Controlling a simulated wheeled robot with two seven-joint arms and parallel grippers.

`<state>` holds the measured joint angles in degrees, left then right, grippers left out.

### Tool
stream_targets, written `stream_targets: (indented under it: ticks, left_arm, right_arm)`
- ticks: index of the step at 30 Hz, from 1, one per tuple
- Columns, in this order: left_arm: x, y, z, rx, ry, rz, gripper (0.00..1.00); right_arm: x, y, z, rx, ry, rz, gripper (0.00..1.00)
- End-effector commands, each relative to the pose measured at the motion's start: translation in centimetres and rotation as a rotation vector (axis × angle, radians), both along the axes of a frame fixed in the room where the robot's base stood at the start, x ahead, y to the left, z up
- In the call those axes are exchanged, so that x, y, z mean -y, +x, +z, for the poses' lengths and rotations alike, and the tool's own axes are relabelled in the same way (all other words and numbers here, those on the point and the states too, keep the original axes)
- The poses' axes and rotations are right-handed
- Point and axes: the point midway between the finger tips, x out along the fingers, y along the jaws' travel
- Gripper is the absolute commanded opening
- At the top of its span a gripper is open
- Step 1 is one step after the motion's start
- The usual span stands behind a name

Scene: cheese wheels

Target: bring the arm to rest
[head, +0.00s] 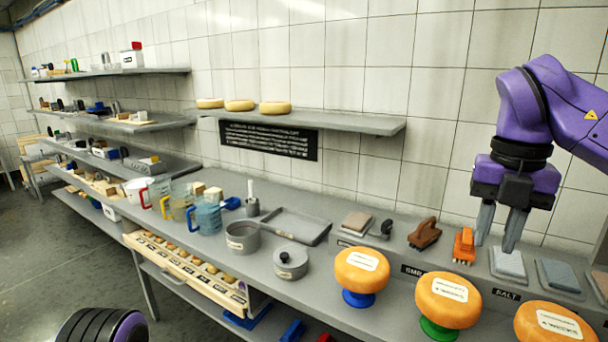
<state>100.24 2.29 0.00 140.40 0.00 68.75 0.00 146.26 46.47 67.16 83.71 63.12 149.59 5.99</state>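My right arm (515,130) is purple and black and comes in from the right edge. My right gripper (499,228) points down with its two grey fingers apart and nothing between them. It hangs in front of the wall, above the back of the counter near an orange brush (464,245) and a grey block (508,264); whether it touches them I cannot tell. A rounded purple and black part of my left arm (103,328) shows at the bottom left. The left gripper's fingers are not visible.
Orange cheese wheels stand on a blue stand (358,299), a green stand (437,330) and at the lower right (553,323). The grey counter (318,278) also holds pots, a tray (296,226) and jugs. A shelf (350,124) with three cheese wheels is on the wall.

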Motion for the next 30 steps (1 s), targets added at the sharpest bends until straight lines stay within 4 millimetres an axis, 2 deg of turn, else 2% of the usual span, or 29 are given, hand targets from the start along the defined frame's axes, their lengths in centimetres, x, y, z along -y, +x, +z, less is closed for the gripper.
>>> stream_targets:
  ticks: [6,11,14,17,20,23,24,26,27,29,30]
  left_arm:
    - [0.0,0.1,0.0,0.002,0.0,0.0,0.43]
    - [0.0,0.1,0.0,0.002,0.0,0.0,0.43]
    - [0.0,0.1,-0.2,0.001,0.0,0.0,0.43]
    - [0.0,0.0,-0.3,0.001,0.0,0.0,0.43]
    - [0.0,0.0,-0.6,0.001,0.001,0.0,0.43]
    - [0.0,0.0,-0.9,0.001,0.001,0.0,0.43]
    - [0.0,0.1,-1.1,0.001,0.001,0.0,0.43]
    - [0.0,0.1,-1.3,0.001,0.0,0.0,0.43]
    - [0.0,0.1,-1.4,0.001,0.0,0.0,0.43]
    - [0.0,0.1,-1.6,0.001,0.0,0.0,0.43]
    - [0.0,0.1,-1.8,0.001,0.0,0.0,0.43]
  right_arm:
    - [1.5,2.9,-0.2,0.15,-0.138,0.091,0.27]
    - [2.8,5.7,-1.6,0.251,-0.345,0.2,0.27]
    - [3.3,7.9,-3.7,0.29,-0.524,0.314,0.27]
    - [3.1,10.1,-6.5,0.302,-0.712,0.469,0.27]
    - [2.3,12.0,-10.4,0.291,-0.891,0.665,0.27]
    - [0.8,13.3,-15.9,0.254,-1.058,0.924,0.27]
    - [0.0,13.5,-18.6,0.234,-1.116,1.044,0.27]
    - [-1.2,13.4,-22.7,0.199,-1.184,1.23,0.27]
    - [-1.9,13.0,-25.5,0.174,-1.214,1.353,0.27]
    - [-2.9,12.0,-29.5,0.138,-1.242,1.528,0.27]
    - [-3.4,11.0,-32.2,0.114,-1.249,1.646,0.27]
